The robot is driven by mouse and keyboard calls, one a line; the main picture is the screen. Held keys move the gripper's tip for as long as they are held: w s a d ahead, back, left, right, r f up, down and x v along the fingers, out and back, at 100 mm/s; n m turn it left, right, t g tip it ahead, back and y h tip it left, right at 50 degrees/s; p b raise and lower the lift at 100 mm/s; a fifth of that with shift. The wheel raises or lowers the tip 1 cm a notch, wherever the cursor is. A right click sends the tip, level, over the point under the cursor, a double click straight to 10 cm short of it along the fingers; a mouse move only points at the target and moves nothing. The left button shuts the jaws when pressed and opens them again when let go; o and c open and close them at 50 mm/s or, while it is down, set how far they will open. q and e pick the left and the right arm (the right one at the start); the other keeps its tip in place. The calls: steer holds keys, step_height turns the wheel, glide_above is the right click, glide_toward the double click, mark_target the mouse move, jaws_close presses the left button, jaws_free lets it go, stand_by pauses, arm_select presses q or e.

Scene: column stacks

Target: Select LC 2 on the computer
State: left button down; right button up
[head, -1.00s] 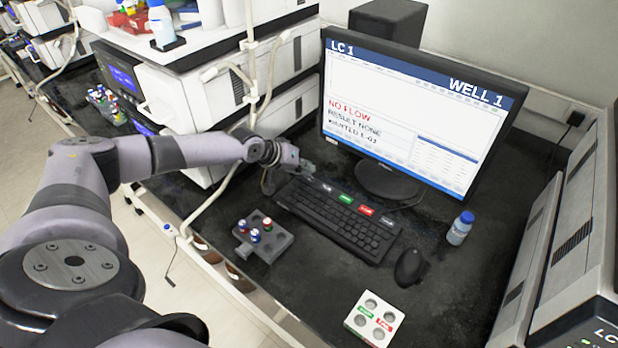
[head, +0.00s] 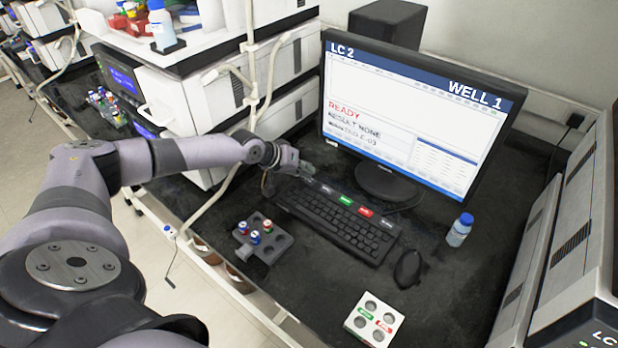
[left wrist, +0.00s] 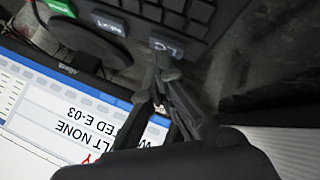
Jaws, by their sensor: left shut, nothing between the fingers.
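The computer monitor (head: 410,115) stands at the back of the bench and reads "LC 2", "WELL 1", "READY", "RESULT NONE". The keyboard (head: 338,222) lies in front of it, with green, red and dark labelled keys along its far edge. My left gripper (head: 304,170) is shut and empty at the keyboard's far left corner. In the left wrist view my shut fingertips (left wrist: 163,62) are at the dark "LC" key (left wrist: 176,46); whether they touch it I cannot tell. My right gripper is not in view.
A grey vial rack (head: 278,243) with several capped vials sits left of the keyboard. A mouse (head: 408,268), a blue-capped bottle (head: 460,230) and a white block with holes (head: 373,320) are to the right and front. Instruments flank both sides.

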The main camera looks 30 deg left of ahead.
arm_select(q)
steer(key=shift+r, duration=0.55)
steer(key=shift+p, duration=0.3)
step_height(320, 180, up, 5)
steer(key=p, duration=0.4)
steer(key=shift+p, duration=0.35)
stand_by(1.1)
